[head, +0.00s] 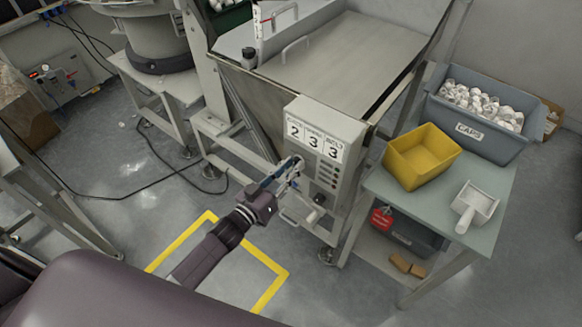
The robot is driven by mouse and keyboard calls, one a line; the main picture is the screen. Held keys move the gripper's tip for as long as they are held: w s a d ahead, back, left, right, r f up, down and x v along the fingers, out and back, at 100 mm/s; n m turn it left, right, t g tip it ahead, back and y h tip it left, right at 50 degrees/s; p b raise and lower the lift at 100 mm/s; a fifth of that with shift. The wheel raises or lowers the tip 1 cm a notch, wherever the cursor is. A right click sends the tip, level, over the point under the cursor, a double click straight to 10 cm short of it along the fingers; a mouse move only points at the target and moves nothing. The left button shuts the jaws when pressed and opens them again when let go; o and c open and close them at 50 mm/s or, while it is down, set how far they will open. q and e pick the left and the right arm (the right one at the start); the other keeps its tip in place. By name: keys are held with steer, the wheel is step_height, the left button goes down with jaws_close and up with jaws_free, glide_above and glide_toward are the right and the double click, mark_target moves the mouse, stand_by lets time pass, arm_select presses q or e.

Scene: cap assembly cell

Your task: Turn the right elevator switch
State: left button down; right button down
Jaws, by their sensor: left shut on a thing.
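My left gripper (292,170) reaches up from below and is at the box's lower left face. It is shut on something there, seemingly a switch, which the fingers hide. A column of small dark buttons (334,169) sits to the right of the gripper. I cannot tell which way the switch is turned. My right gripper is not in view.
A table (390,198) at the right holds a yellow bin (422,157), a white scoop (474,206) and a grey-blue CAPS crate (470,130). A yellow floor outline (268,293) lies under my arm. A cable crosses the floor at left.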

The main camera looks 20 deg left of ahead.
arm_select(q)
steer(key=m, duration=0.6)
steer(key=shift+f+b, duration=0.1)
steer(key=shift+b, duration=0.2)
steer(key=m+b, duration=0.1)
steer(key=m, duration=0.5)
steer(key=shift+m, duration=0.3)
steer(key=c, duration=1.7)
jaws_free()
steer(key=shift+s, duration=0.1)
steer(key=v, duration=1.2)
